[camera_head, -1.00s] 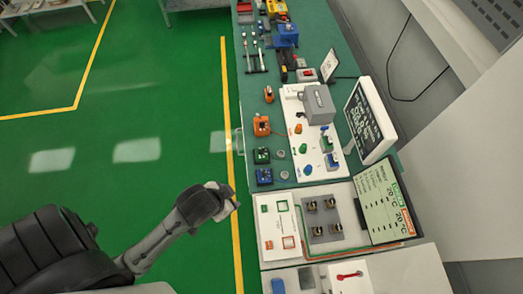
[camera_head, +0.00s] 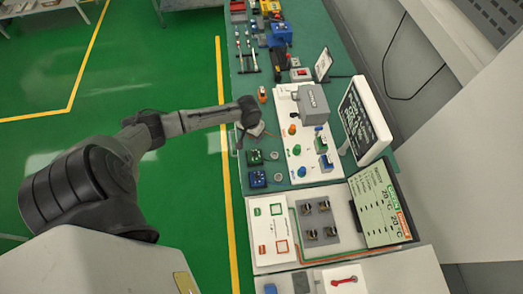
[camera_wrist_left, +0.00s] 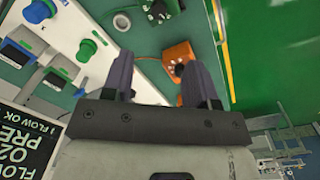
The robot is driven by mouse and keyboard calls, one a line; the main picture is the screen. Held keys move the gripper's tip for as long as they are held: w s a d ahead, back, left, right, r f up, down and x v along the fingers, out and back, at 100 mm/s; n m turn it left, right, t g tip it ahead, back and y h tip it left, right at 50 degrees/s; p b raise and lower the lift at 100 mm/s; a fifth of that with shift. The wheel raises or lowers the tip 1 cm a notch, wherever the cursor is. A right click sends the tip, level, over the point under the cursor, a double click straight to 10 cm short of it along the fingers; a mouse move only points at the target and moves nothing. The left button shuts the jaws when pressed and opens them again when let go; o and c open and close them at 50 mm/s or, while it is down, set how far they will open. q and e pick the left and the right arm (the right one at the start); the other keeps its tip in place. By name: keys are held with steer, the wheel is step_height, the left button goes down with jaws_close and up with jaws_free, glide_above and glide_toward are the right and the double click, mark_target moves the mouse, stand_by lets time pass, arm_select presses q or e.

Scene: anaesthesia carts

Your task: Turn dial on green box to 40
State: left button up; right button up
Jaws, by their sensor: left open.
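The green box (camera_head: 254,157) with a dark dial sits on the green bench top near its left edge in the head view, just above a blue box. The dial's setting is too small to read. My left gripper (camera_head: 252,124) reaches over the bench edge, just above the green box in the picture, by an orange box that it partly hides. In the left wrist view the open fingers (camera_wrist_left: 158,68) point toward the bench, with the orange box (camera_wrist_left: 180,58) by the right finger. My right gripper is not in view.
The blue box (camera_head: 257,179) stands close to the green box. A white panel (camera_head: 310,160) with coloured knobs and a grey housing lies to the right. A black display (camera_head: 363,118) stands behind it. The green floor left of the bench is open.

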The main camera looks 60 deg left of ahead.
mark_target(254, 152)
arm_select(q)
steer(key=shift+n, duration=0.6)
steer(key=f, duration=1.4)
steer(key=shift+w+d+b, duration=0.1)
steer(key=shift+d+b, duration=0.15)
steer(key=shift+b, duration=0.15)
steer(key=shift+c, duration=0.2)
steer(key=c, duration=0.9)
